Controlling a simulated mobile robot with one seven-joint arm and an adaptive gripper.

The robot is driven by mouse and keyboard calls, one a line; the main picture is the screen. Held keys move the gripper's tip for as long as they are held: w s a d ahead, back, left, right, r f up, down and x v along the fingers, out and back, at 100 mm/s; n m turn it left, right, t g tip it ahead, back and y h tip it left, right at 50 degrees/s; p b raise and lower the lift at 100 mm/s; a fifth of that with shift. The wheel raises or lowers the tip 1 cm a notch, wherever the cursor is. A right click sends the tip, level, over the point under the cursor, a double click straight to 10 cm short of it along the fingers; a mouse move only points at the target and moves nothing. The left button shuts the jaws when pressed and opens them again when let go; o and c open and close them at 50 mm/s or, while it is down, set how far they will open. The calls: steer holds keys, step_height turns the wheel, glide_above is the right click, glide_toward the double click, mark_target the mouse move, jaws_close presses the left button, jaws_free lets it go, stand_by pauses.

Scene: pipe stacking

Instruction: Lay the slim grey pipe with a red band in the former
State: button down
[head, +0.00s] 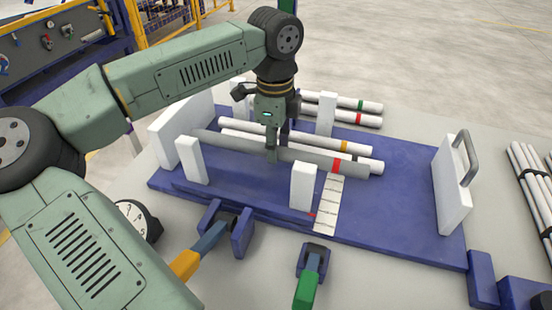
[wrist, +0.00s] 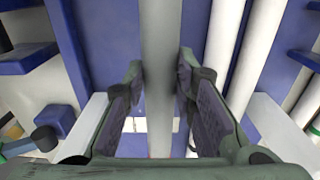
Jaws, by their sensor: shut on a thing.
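The slim grey pipe (head: 225,144) with a red band near its right end runs lengthwise over the former (head: 400,190), a blue base with white upright posts. My gripper (head: 271,152) points down and is shut on the pipe near its middle. In the wrist view the grey pipe (wrist: 160,45) passes between the two fingers of my gripper (wrist: 160,95). The pipe lies behind the front white posts (head: 303,187) and in front of the white pipes in the former. I cannot tell whether it touches the base or other pipes.
White pipes, one with a yellow band (head: 344,146), lie just behind the grey pipe. Pipes with green and red bands (head: 359,118) lie farther back. A white end plate with a handle (head: 452,185) stands at right. Clamps with coloured handles (head: 308,280) line the front.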

mark_target(276, 172)
step_height(276, 172, down, 4)
steer(key=shift+d+r+p, duration=0.1)
steer(key=shift+r+p, duration=0.15)
steer(key=shift+p, duration=0.2)
steer(key=shift+f, duration=0.4)
steer(key=shift+f, duration=0.2)
steer(key=c, duration=1.3)
jaws_free()
steer(key=shift+r, duration=0.15)
steer(key=shift+r, duration=0.25)
step_height(276, 172, up, 12)
steer(key=shift+f+b, duration=0.2)
steer(key=shift+b, duration=0.75)
